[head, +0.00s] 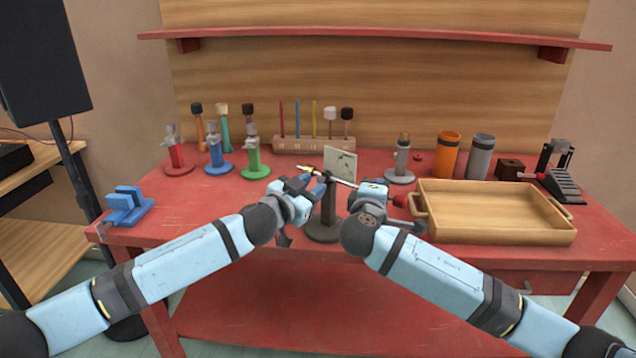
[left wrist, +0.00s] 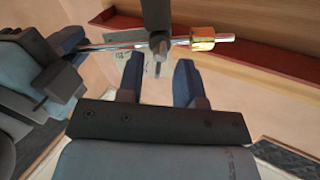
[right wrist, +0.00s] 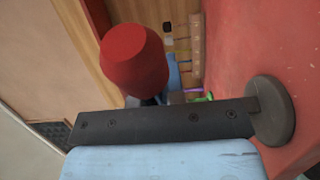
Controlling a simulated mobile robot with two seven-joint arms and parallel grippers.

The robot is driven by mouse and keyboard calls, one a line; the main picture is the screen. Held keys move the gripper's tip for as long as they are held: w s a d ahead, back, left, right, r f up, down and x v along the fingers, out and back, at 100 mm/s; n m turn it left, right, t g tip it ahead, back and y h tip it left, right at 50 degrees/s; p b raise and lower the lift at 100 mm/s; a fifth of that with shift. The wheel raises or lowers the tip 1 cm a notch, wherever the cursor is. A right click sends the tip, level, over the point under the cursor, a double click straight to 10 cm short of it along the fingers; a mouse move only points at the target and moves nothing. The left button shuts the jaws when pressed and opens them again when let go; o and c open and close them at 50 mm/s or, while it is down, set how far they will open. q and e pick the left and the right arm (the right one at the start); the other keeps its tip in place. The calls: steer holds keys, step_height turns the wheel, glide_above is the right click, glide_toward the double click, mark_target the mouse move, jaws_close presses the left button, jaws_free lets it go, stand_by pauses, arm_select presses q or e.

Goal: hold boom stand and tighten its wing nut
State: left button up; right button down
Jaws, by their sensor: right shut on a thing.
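The boom stand has a dark round base (head: 322,229) and an upright post (head: 328,200) near the table's front edge. A thin shiny rod crosses the post's top, with a brass piece (head: 306,170) near its left end; this piece also shows in the left wrist view (left wrist: 202,40). My right gripper (head: 357,189) is shut on the rod, right of the post. A red rounded end (right wrist: 133,62) partly hides its fingers in the right wrist view. My left gripper (left wrist: 158,75) is open. Its fingertips are either side of a small grey piece, probably the wing nut (left wrist: 160,56), apparently without gripping it.
A wooden tray (head: 495,234) stands at the right, close to my right forearm. A blue block-like holder (head: 127,203) is at the left edge. Coloured stands, orange (head: 447,155) and grey cylinders, and a rack (head: 313,145) line the back. A pale panel (head: 342,161) stands behind the post.

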mark_target(320, 181)
arm_select(q)
steer(key=shift+x, duration=1.4)
jaws_close()
steer(key=shift+m, duration=0.4)
steer(key=m, duration=0.5)
steer(key=shift+m, duration=0.4)
steer(key=m, duration=0.6)
